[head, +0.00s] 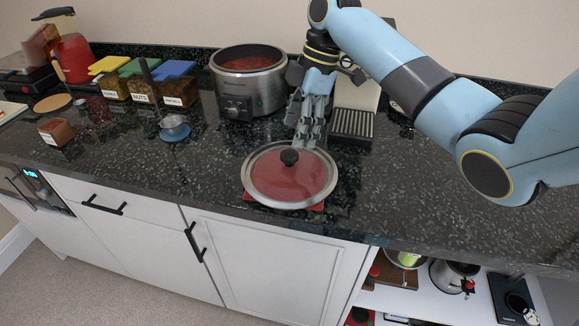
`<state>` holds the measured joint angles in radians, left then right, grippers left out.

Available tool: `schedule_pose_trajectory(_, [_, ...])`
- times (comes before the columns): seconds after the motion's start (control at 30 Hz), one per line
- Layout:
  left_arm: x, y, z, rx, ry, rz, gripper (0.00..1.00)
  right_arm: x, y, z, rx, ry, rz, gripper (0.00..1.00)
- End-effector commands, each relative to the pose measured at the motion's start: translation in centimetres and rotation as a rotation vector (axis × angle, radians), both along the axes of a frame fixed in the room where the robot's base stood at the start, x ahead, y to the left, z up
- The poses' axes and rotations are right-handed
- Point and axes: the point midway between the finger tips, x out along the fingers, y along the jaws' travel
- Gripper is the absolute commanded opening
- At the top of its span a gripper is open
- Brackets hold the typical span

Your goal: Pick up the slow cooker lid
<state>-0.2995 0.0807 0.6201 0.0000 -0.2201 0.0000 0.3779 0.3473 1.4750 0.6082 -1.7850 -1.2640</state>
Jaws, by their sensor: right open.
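The slow cooker lid (264,178) is a round clear lid with a metal rim and a dark knob (289,157). It lies on a red mat or cloth (315,206) near the counter's front edge. The slow cooker (262,90) stands uncovered behind it, with red contents showing inside. My right gripper (306,143) is open and points down just behind and to the right of the knob, above the lid's back edge; I cannot tell whether it touches the lid. My left gripper is not in view.
Several jars with coloured lids (143,97) stand at the left back, near a red blender or kettle (72,57). A small cup on a blue saucer (175,137) and a brown box (56,131) sit left of the lid. A coffee machine (352,122) stands behind my right gripper.

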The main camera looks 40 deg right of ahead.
Motion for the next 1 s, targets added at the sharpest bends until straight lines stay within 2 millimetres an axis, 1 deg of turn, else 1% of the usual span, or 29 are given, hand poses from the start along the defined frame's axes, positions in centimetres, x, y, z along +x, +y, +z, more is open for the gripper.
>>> schedule_pose_trajectory(0.1, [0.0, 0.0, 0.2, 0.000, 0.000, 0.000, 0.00, 0.1, 0.4, -1.3, 0.000, 0.001, -0.002, 0.66])
schedule_pose_trajectory(0.27, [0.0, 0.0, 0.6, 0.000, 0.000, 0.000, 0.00, 0.0, 0.8, -2.6, -0.002, 0.002, -0.002, 0.66])
schedule_pose_trajectory(0.4, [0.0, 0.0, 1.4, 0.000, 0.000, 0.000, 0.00, 0.0, 1.5, -4.7, 0.000, 0.003, -0.001, 0.66])
schedule_pose_trajectory(0.5, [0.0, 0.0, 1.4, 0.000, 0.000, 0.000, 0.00, 0.2, 1.9, -6.0, -0.001, 0.001, -0.003, 0.66])
schedule_pose_trajectory(0.6, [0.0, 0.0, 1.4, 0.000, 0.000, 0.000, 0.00, 0.2, 1.9, -6.7, -0.003, -0.001, -0.001, 0.66])
schedule_pose_trajectory(0.8, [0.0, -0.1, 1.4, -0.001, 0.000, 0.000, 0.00, 0.2, 1.9, -6.8, -0.004, -0.002, -0.002, 0.66])
schedule_pose_trajectory(1.0, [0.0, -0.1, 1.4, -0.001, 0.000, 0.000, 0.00, 0.2, 1.9, -6.7, -0.004, -0.002, -0.002, 0.40])
